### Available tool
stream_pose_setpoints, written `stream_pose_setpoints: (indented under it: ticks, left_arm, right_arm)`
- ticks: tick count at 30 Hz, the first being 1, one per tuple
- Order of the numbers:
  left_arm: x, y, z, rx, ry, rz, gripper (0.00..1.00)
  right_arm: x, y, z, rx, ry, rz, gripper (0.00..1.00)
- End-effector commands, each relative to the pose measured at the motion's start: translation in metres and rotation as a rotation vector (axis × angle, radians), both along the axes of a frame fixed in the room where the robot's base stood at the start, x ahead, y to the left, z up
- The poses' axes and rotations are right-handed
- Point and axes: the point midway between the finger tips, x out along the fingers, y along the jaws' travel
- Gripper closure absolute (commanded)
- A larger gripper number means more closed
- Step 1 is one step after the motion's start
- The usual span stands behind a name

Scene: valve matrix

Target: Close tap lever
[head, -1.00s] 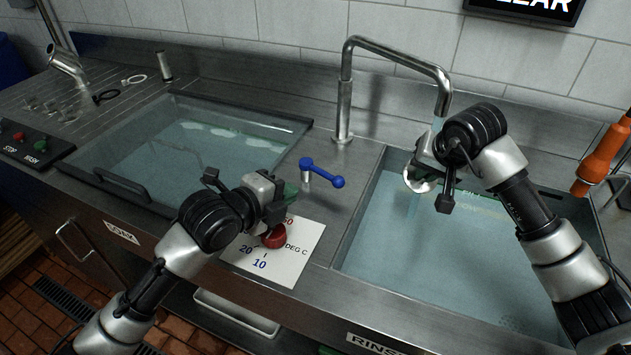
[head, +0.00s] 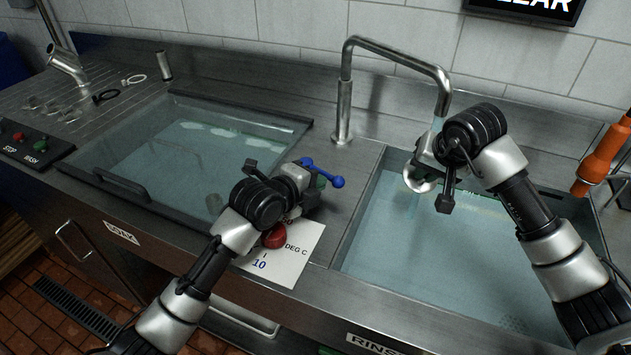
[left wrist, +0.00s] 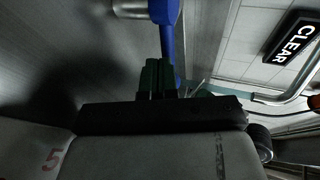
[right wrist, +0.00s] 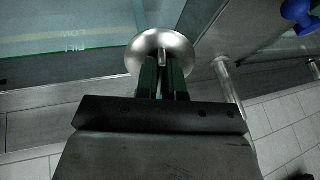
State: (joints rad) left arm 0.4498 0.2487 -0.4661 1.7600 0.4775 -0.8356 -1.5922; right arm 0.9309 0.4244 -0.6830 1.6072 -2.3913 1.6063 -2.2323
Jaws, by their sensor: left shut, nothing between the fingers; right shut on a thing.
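The blue tap lever (head: 323,173) stands on the steel deck between the two basins, left of the rinse basin. It also shows large in the left wrist view (left wrist: 168,22). My left gripper (head: 314,190) is shut and empty, right beside the lever; in the left wrist view its fingertips (left wrist: 158,68) are very near the lever, and I cannot tell if they touch. My right gripper (head: 425,172) is shut on a round metal disc (head: 417,183) below the spout, over the rinse basin. The disc also shows in the right wrist view (right wrist: 135,52). The steel spout (head: 443,100) hangs above.
A red temperature knob (head: 274,237) on a white dial plate (head: 290,265) lies just below my left gripper. The rinse basin (head: 355,235) holds water. A glass-covered basin (head: 150,195) is at left. An orange handle (head: 597,160) stands at far right.

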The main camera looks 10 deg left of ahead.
Motion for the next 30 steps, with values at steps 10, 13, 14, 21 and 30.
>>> stream_pose_setpoints:
  ticks: [10, 13, 14, 21, 30]
  left_arm:
    - [0.005, -0.011, 0.000, 0.001, 0.002, 0.161, 1.00]
    - [0.008, -0.014, 0.000, 0.000, 0.001, 0.208, 1.00]
    - [0.009, -0.015, 0.000, 0.002, 0.000, 0.217, 1.00]
    - [0.012, -0.018, 0.000, 0.000, 0.001, 0.218, 1.00]
    - [0.009, -0.016, 0.001, 0.001, 0.001, 0.218, 1.00]
  right_arm:
    - [0.000, 0.000, 0.001, 0.001, -0.001, 0.000, 1.00]
    - [0.000, 0.000, 0.001, 0.001, -0.001, 0.000, 1.00]
    - [0.000, 0.000, 0.001, 0.001, -0.001, 0.000, 1.00]
    - [0.000, 0.000, 0.001, 0.001, -0.001, 0.000, 1.00]
    - [0.000, 0.000, 0.001, 0.001, -0.001, 0.000, 1.00]
